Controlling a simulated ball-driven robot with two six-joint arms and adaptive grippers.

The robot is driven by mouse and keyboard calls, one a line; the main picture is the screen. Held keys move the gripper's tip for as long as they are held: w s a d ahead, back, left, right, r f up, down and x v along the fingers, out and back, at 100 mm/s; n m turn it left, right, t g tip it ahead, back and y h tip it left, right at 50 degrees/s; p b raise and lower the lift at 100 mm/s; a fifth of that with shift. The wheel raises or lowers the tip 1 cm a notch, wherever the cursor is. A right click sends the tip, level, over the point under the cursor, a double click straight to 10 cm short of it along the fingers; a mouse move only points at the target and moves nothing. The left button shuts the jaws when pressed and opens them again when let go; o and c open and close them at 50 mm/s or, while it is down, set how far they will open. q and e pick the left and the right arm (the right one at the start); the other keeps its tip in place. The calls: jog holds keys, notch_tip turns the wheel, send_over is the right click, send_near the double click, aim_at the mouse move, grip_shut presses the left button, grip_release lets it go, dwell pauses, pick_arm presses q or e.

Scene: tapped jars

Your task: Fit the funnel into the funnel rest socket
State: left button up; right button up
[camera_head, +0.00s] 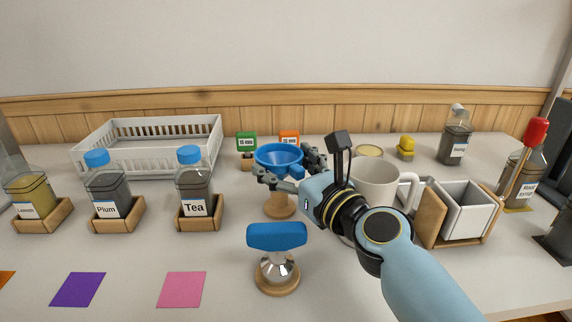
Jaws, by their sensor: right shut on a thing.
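The blue funnel (279,152) is upright, its wide mouth facing up, near the middle of the camera_head view. My right gripper (288,180) reaches in from the right and is shut on the funnel. Directly below them is a round wooden piece (280,207), which looks like the funnel rest. The gripper fingers hide the funnel's lower part and the top of the wooden piece, so I cannot tell whether the spout is in the socket. My left gripper is not in view.
A blue-topped metal piece (277,237) on a wooden base stands in front. Jars labelled Plum (107,191) and Tea (193,184) stand in wooden holders at left. A white mug (376,182) and a wood-sided white box (464,212) are at right. A white basket (150,152) is behind.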

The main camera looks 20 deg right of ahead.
aim_at(300, 178)
jog(key=shift+s+f, duration=0.1)
jog(key=shift+f, duration=0.1)
jog(key=o, duration=1.1)
jog(key=shift+o, duration=1.4)
jog(key=shift+s+r, duration=0.1)
jog(key=shift+v, duration=1.9)
jog(key=shift+s+d, duration=0.1)
jog(key=shift+s, duration=0.05)
